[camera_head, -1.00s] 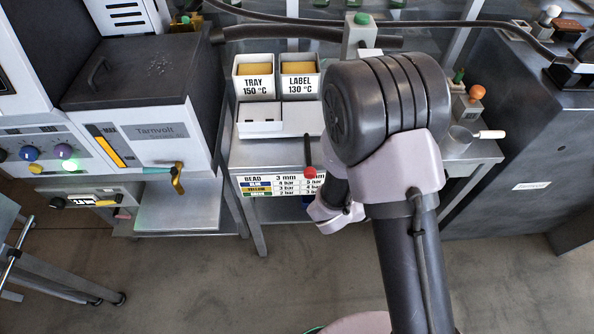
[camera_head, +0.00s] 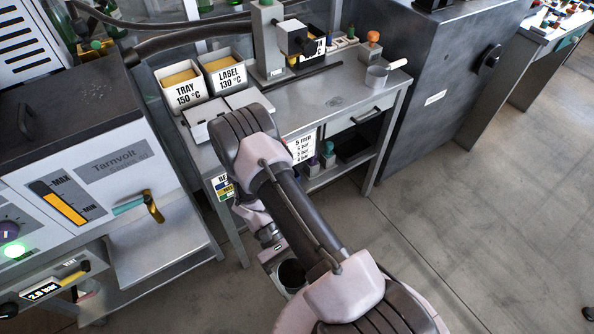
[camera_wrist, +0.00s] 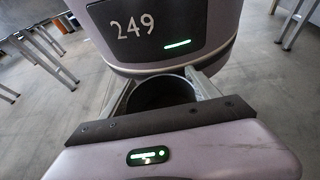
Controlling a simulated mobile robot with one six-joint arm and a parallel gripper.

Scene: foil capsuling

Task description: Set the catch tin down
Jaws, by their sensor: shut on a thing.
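The catch tin (camera_wrist: 163,94) is a dark, round, open-topped tin between the two fingers in the wrist view. My gripper (camera_wrist: 160,86) is shut on it, with a finger along each side. In the head view the tin (camera_head: 291,274) shows as a dark round mouth at my gripper (camera_head: 284,268), low in front of the bench and partly hidden by my arm. The tin appears to be held in the air, close to my own base. Its underside is hidden.
The grey bench (camera_head: 335,95) has clear top near its right end. A small metal pot (camera_head: 376,78) with a pale handle stands there. TRAY (camera_head: 186,93) and LABEL (camera_head: 229,80) bins stand at the back left. The Tarnvolt machine (camera_head: 115,165) is left; open floor (camera_head: 450,220) lies right.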

